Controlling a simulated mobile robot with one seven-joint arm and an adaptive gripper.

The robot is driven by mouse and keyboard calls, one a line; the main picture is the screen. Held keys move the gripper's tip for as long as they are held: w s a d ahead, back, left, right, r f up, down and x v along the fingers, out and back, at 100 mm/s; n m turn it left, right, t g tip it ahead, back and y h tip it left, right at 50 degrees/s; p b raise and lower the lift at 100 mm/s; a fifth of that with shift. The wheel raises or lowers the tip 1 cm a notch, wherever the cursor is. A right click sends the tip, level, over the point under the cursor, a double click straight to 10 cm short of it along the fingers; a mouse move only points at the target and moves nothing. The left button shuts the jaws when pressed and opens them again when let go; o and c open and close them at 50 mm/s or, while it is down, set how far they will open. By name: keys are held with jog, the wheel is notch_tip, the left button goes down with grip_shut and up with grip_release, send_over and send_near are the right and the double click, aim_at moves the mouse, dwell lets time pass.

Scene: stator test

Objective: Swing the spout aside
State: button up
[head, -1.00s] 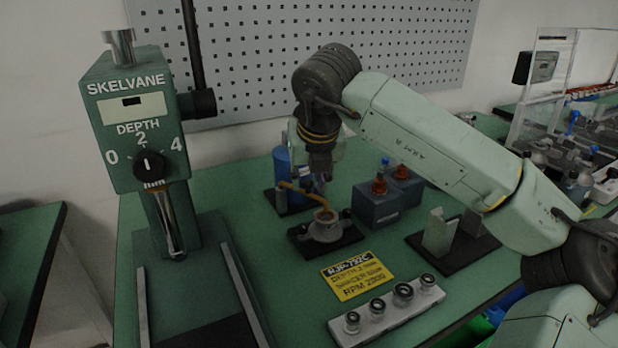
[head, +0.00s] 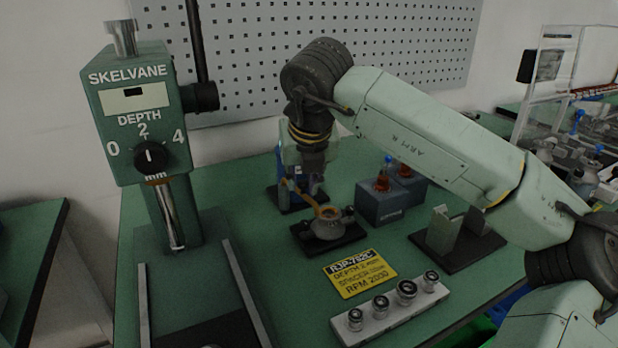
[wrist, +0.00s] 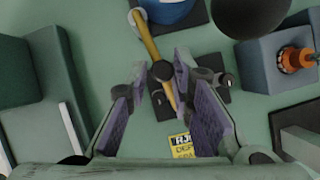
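The spout (head: 305,197) is a thin orange-yellow arm. It reaches from beside the blue container (head: 284,160) to above the round grey stator holder (head: 327,227) on a black base. In the wrist view the spout (wrist: 150,43) runs down between my fingers, with a dark round piece (wrist: 161,71) on or over it. My gripper (head: 309,185) points down close above the spout. In the wrist view its purple-padded fingers (wrist: 163,78) stand apart on either side of the spout, and gaps seem to show. Much of the holder is hidden there.
A green SKELVANE depth machine (head: 145,120) stands at left. Blue-grey boxes with orange tops (head: 381,205) stand right of the spout. A yellow card (head: 359,274), a tray of round parts (head: 375,330) and a metal bracket (head: 443,232) lie nearer. Some green bench between them is clear.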

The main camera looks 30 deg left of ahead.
jog(key=s+a+b, duration=0.1)
jog(key=s+a, duration=0.3)
jog(key=a, duration=0.2)
jog(key=shift+s+a, duration=0.25)
jog(key=shift+a, duration=0.1)
dwell(0.8)
jog(key=shift+w+d+b, duration=0.1)
jog(key=shift+w+b, duration=0.05)
jog(key=shift+b, duration=0.25)
jog(key=shift+o, duration=1)
